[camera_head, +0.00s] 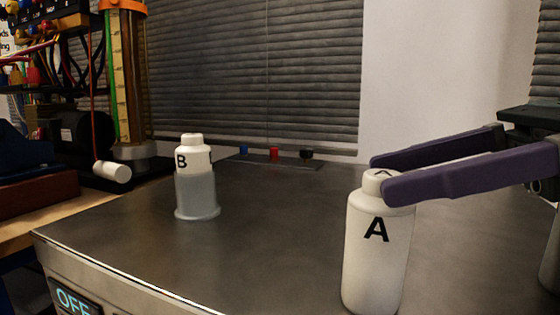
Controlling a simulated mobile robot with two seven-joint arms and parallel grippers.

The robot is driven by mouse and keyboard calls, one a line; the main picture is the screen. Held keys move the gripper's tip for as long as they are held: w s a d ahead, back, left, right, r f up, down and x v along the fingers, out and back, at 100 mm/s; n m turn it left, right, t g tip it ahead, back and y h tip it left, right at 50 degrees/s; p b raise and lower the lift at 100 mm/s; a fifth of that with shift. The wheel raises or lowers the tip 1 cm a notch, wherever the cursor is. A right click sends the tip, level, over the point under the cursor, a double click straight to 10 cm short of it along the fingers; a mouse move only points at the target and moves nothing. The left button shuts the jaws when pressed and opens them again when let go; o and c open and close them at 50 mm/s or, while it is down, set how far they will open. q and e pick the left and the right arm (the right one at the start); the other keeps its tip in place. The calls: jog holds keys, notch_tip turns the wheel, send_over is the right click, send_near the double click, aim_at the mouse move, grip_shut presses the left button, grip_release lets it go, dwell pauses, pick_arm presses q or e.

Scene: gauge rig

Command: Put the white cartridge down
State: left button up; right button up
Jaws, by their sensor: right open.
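A white cartridge marked "A" (376,262) stands upright on the dark metal table top (270,260) at the front right. My right gripper (380,175) comes in from the right, its two purple fingers on either side of the cartridge's top. It is open; whether a finger touches the cartridge I cannot tell. Another white cartridge marked "B" (195,158) stands upright in a grey holder (197,198) on the left part of the table. My left gripper is not in view.
A dark strip with a blue, a red and a black knob (274,153) lies at the table's back edge. A gauge column (127,80) and dark equipment stand at the left. An "OFF" display (75,302) is on the table's front. The table's middle is clear.

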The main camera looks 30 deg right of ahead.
jog(key=shift+r+p, duration=0.3)
jog(key=v, duration=1.2)
jog(key=shift+f, duration=0.1)
